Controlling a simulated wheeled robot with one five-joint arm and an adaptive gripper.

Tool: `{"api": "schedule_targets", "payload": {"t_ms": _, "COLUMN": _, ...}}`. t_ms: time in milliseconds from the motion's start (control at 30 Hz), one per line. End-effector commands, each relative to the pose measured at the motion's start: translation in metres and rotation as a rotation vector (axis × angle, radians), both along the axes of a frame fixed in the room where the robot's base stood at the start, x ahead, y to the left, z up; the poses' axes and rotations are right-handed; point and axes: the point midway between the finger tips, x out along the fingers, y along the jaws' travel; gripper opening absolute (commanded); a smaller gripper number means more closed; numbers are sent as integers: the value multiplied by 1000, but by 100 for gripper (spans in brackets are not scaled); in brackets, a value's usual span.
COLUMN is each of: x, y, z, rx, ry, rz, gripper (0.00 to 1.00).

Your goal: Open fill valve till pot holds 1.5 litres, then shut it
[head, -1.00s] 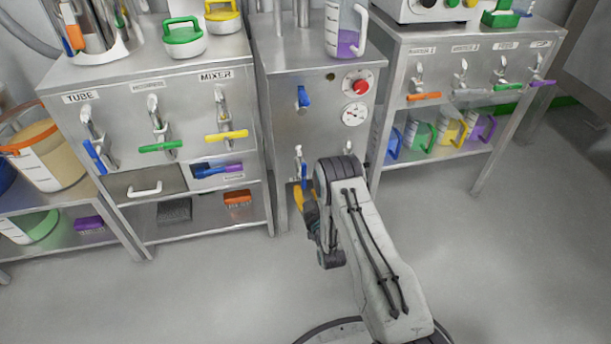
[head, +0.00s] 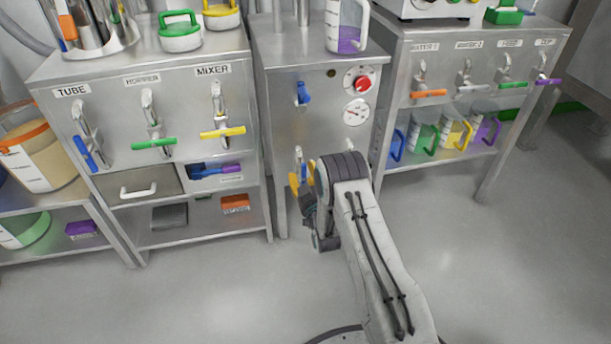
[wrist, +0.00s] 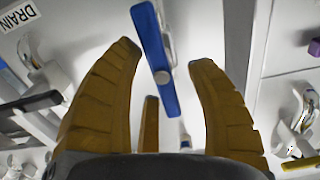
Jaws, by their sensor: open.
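My gripper (wrist: 164,56) is open in the wrist view, its yellow-brown fingers spread on either side of a blue lever handle (wrist: 155,60). The handle lies between the fingertips and reaches beyond them, with a gap on both sides. In the head view my gripper (head: 300,184) is at the lower front of the middle steel cabinet (head: 280,120), partly hidden by my arm. A blue lever (head: 303,171) shows just behind it. Another blue lever (head: 303,93) is higher on that cabinet. No label reading "fill" is legible, and I cannot identify the pot.
A DRAIN label (wrist: 22,14) shows in the wrist view. A red knob (head: 365,83) and round gauge (head: 356,112) are on the cabinet front. Valve benches flank it, with TUBE, HOPPER and MIXER levers on the left. A jug with purple contents (head: 349,40) stands on top. Floor in front is open.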

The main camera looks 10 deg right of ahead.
Motion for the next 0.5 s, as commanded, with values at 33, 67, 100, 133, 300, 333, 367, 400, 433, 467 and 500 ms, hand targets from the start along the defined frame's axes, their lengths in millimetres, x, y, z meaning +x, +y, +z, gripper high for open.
{"api": "schedule_targets", "payload": {"t_ms": 33, "x": 0, "y": 0, "z": 0, "rx": 0, "ry": 0, "rz": 0, "gripper": 50}}
{"api": "schedule_targets", "payload": {"t_ms": 67, "x": 0, "y": 0, "z": 0, "rx": 0, "ry": -1, "rz": 0, "gripper": 50}}
{"api": "schedule_targets", "payload": {"t_ms": 100, "x": 0, "y": 0, "z": 0, "rx": 0, "ry": -1, "rz": 0, "gripper": 50}}
{"api": "schedule_targets", "payload": {"t_ms": 133, "x": 0, "y": 0, "z": 0, "rx": 0, "ry": -1, "rz": 0, "gripper": 53}}
{"api": "schedule_targets", "payload": {"t_ms": 300, "x": 0, "y": 0, "z": 0, "rx": 0, "ry": -1, "rz": 0, "gripper": 38}}
{"api": "schedule_targets", "payload": {"t_ms": 333, "x": 0, "y": 0, "z": 0, "rx": 0, "ry": -1, "rz": 0, "gripper": 35}}
{"api": "schedule_targets", "payload": {"t_ms": 367, "x": 0, "y": 0, "z": 0, "rx": 0, "ry": -1, "rz": 0, "gripper": 33}}
{"api": "schedule_targets", "payload": {"t_ms": 400, "x": 0, "y": 0, "z": 0, "rx": 0, "ry": -1, "rz": 0, "gripper": 29}}
{"api": "schedule_targets", "payload": {"t_ms": 433, "x": 0, "y": 0, "z": 0, "rx": 0, "ry": -1, "rz": 0, "gripper": 26}}
{"api": "schedule_targets", "payload": {"t_ms": 467, "x": 0, "y": 0, "z": 0, "rx": 0, "ry": -1, "rz": 0, "gripper": 24}}
{"api": "schedule_targets", "payload": {"t_ms": 500, "x": 0, "y": 0, "z": 0, "rx": 0, "ry": -1, "rz": 0, "gripper": 20}}
